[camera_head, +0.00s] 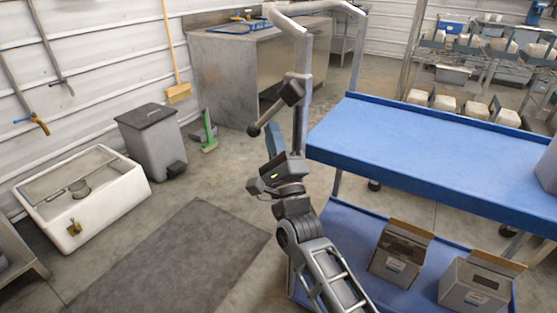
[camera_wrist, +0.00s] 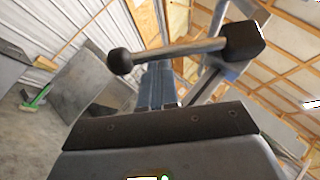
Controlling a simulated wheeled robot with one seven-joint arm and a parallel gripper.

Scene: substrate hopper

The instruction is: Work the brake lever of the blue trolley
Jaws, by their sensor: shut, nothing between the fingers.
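The blue trolley (camera_head: 430,150) stands at the right, with a grey tubular push handle (camera_head: 318,8) at its left end. Its brake lever (camera_head: 270,115) is a grey rod with a dark ball knob at the lower left end and a dark pivot block on the handle post. In the wrist view the brake lever (camera_wrist: 180,52) crosses above the fingertips, knob left, block right. My gripper (camera_head: 272,130) is shut and empty, fingers pointing up, just under the rod. In the wrist view the blue fingers (camera_wrist: 158,68) end close to the rod; I cannot tell whether they touch.
Two open grey boxes (camera_head: 398,258) sit on the trolley's lower shelf. A grey bin (camera_head: 150,140), a white tub (camera_head: 110,205) and a dark floor mat (camera_head: 165,265) lie to the left. A steel cabinet (camera_head: 235,75) stands behind. The floor between bin and trolley is mostly clear.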

